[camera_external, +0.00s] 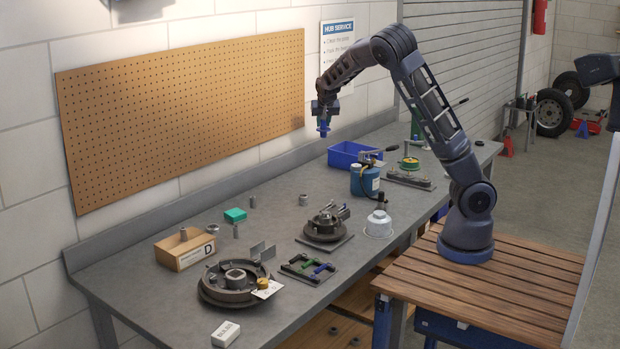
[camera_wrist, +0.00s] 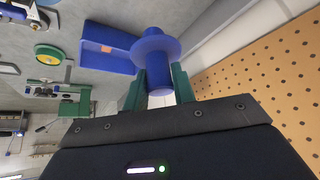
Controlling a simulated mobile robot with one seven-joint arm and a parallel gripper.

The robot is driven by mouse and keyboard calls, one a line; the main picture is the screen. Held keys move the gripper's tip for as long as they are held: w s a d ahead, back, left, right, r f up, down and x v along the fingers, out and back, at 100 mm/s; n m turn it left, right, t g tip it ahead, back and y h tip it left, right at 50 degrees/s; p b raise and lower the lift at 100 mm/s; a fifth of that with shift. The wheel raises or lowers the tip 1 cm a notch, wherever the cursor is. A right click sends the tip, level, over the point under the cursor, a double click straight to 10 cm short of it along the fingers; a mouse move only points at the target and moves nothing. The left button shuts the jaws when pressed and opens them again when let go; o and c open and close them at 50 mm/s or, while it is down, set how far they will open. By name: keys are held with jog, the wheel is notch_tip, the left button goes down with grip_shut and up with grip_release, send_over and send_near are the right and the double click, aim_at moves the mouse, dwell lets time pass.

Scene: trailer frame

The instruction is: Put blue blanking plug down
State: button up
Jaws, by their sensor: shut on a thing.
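The blue blanking plug (camera_wrist: 156,47) is a flanged cylinder, upright between the two green fingers of my gripper (camera_wrist: 159,84) in the wrist view. The gripper is shut on it. In the external view my gripper (camera_external: 325,108) hangs high above the back of the grey workbench (camera_external: 270,190), with the plug (camera_external: 323,127) below it, clear of the bench. The blue bin (camera_external: 343,161) stands on the bench below and to the right of the plug. In the wrist view the bin (camera_wrist: 92,34) shows beside the plug, with a small orange patch on it.
A blue canister (camera_external: 363,182) and a green-and-yellow fixture (camera_external: 409,163) stand near the bin. The pegboard (camera_external: 185,115) covers the wall behind. Bench left of the bin is fairly clear.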

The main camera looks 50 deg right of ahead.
jog(key=w+d+f+m+g, duration=0.1)
jog(key=w+d+f+m, duration=0.1)
jog(key=w+d+m, duration=0.3)
jog(key=f, duration=0.6)
jog(key=f+n, duration=0.1)
jog(key=f, duration=0.6)
jog(key=f+n, duration=0.1)
jog(key=f, duration=0.5)
jog(key=shift+w+a+f+h, duration=0.25)
jog(key=shift+w+a+h, duration=0.05)
jog(key=shift+a+h, duration=0.1)
jog(key=shift+f, duration=0.15)
jog(key=o, duration=1)
